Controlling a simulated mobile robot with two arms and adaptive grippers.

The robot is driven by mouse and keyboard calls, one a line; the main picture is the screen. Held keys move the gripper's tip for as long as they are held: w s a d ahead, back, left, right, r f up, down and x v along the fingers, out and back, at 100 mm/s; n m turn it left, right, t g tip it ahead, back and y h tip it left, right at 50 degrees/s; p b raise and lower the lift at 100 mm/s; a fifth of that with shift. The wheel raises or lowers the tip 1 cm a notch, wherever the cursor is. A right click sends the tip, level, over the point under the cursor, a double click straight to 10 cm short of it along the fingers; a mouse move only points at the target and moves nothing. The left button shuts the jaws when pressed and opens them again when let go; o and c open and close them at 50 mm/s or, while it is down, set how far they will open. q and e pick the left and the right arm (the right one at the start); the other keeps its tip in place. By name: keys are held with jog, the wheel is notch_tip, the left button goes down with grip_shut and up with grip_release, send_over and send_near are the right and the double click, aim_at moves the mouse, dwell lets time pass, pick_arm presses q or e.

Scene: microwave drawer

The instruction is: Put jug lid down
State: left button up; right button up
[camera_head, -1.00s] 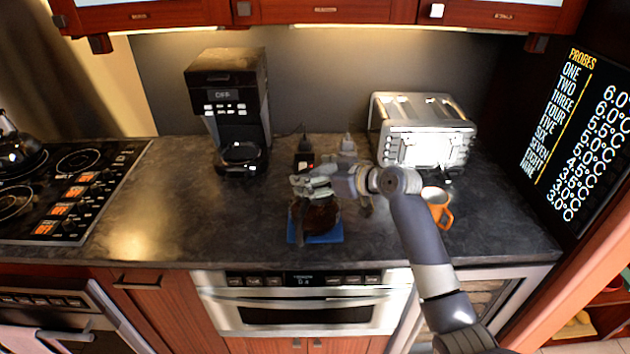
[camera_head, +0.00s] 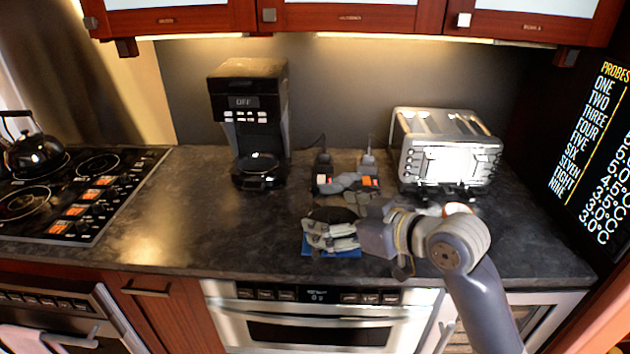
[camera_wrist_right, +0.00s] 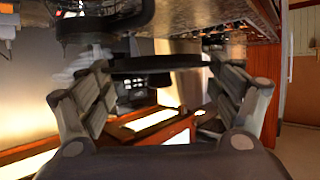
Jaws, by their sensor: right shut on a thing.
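My right gripper (camera_head: 322,210) reaches in from the right, low over the counter, with its fingers on either side of a dark round shape. In the right wrist view the right gripper (camera_wrist_right: 158,68) is shut on the jug lid (camera_wrist_right: 155,63), a thin black disc that spans the gap between the fingers. A blue mat (camera_head: 345,251) shows below the gripper in the head view. The jug is largely hidden there by the gripper, and I cannot tell the lid and jug apart. My left gripper is not in view.
A black coffee maker (camera_head: 250,115) stands behind to the left, and a silver toaster (camera_head: 445,150) behind to the right. An orange mug (camera_head: 458,209) is partly hidden behind my arm. The counter (camera_head: 190,215) left of the mat is clear. A stovetop (camera_head: 75,195) lies at far left.

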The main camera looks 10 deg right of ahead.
jog(key=shift+s+a+r, duration=0.1)
jog(key=shift+r, duration=0.1)
jog(key=shift+r+m+t+h, duration=0.5)
jog(key=shift+r+m+h, duration=0.1)
jog(key=shift+r, duration=0.05)
jog(key=d+r+m+h, duration=0.1)
jog(key=s+r+m+h, duration=0.1)
jog(key=h, duration=0.1)
jog(key=d+r+m+t+h, duration=0.1)
jog(key=m, duration=0.1)
jog(key=shift+s+d+r+h, duration=0.25)
jog(key=shift+s+d+h, duration=0.1)
jog(key=shift+s+h, duration=0.05)
jog(key=shift+s+d+r+m+h, duration=0.15)
jog(key=shift+s+d+m+h, duration=0.2)
jog(key=shift+d+m+h, duration=0.1)
